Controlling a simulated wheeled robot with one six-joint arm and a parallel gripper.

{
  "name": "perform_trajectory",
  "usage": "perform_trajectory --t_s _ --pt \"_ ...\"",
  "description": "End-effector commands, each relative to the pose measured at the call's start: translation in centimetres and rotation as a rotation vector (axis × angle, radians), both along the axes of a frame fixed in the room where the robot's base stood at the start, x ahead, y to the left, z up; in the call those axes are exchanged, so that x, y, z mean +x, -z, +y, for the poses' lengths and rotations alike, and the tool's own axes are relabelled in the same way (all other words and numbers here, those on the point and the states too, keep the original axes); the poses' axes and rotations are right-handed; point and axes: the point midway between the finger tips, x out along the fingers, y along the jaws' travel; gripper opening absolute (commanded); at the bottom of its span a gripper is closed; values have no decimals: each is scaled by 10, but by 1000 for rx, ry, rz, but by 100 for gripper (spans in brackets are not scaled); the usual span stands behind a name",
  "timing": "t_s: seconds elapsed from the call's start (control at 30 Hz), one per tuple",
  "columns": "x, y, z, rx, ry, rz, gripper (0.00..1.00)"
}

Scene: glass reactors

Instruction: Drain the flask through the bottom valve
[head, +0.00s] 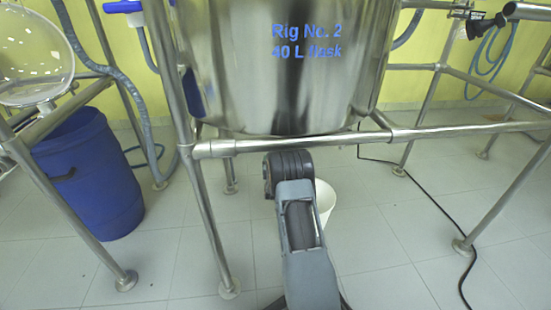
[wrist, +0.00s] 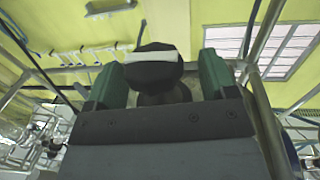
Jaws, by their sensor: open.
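The steel flask (head: 285,65), marked "Rig No. 2 40 L flask", fills the top middle of the head view. My arm reaches under it, and my gripper is hidden there. In the wrist view my gripper (wrist: 162,72) is open, with one green finger on each side of a black knob (wrist: 153,78) with a white band across it. The knob appears between the fingers; I cannot tell whether either finger touches it. I take it for the bottom valve's handle. The valve body and outlet are hidden. A white bucket (head: 325,199) stands on the floor, partly behind my arm.
A steel frame rail (head: 345,138) crosses in front of the flask's lower part, above my arm. Frame legs (head: 212,225) stand left and right. A blue drum (head: 90,180) is at the left. A black cable (head: 430,198) lies on the floor at the right.

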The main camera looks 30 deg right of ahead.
Motion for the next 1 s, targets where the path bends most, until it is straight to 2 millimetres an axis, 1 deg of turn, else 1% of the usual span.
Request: perform_trajectory --t_s 0.2,0.47,0.9,0.97,1.0 --pt "0 0 -10 -1 8 -1 78" --pt "-2 0 -14 -1 14 -1 77" --pt "-1 0 -13 0 12 0 35" --pt "-1 0 -12 0 12 0 29" --pt "-1 0 -12 0 12 0 29"
